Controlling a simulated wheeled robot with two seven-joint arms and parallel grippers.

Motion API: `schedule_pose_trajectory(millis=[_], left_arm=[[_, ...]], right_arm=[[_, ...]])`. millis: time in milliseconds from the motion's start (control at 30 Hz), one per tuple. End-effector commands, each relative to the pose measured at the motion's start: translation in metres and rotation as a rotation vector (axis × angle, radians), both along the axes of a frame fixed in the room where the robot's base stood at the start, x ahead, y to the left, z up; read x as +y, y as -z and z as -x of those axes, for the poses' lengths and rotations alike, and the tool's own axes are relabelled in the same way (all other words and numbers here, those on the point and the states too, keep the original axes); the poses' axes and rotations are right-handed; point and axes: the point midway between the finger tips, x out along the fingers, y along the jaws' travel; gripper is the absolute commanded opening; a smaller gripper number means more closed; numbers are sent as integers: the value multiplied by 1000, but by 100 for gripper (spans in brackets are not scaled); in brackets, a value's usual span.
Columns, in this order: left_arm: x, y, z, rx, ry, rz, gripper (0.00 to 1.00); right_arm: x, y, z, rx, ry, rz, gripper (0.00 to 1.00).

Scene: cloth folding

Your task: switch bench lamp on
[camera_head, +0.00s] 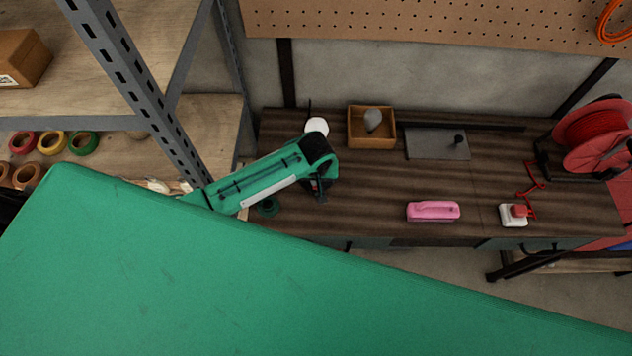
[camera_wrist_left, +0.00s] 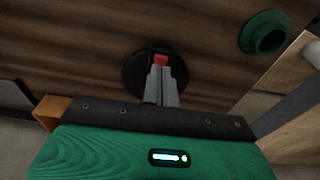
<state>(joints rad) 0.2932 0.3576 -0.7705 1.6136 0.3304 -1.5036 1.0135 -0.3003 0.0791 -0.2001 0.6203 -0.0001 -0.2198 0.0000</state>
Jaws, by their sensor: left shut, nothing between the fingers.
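The bench lamp is largely hidden behind my left arm in the head view. A white round part (camera_head: 317,125), which looks like its head, and a thin dark rod show above the arm. In the left wrist view a black round base (camera_wrist_left: 133,72) stands on the dark wood, with a small red switch (camera_wrist_left: 161,59) on it. My left gripper (camera_head: 321,197) points down over this base. Its shut fingers (camera_wrist_left: 162,70) are empty, with the tips at the red switch. I cannot tell whether they touch it, or whether the lamp is lit. My right gripper is not in view.
The dark wooden bench (camera_head: 380,205) holds a wooden box (camera_head: 372,141), a grey plate (camera_head: 432,145), a pink object (camera_head: 433,211), a white socket block (camera_head: 513,216) and a red cable reel (camera_head: 590,135). A green ring (camera_wrist_left: 265,33) lies near the base. A metal shelf post (camera_head: 135,80) stands left.

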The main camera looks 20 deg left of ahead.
Motion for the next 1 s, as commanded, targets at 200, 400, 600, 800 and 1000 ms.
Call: schedule_pose_trajectory(millis=[200, 400, 600, 800, 1000], left_arm=[[0, 0, 0, 0, 0, 0, 0], [0, 0, 0, 0, 0, 0, 0], [0, 2, 0, 0, 0, 0, 0], [0, 5, 0, 0, 0, 0, 0], [0, 8, 0, 0, 0, 0, 0]], right_arm=[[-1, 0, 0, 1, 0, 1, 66], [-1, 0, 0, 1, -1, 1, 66], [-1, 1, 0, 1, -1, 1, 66], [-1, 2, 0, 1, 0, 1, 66], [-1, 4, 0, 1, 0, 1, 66]])
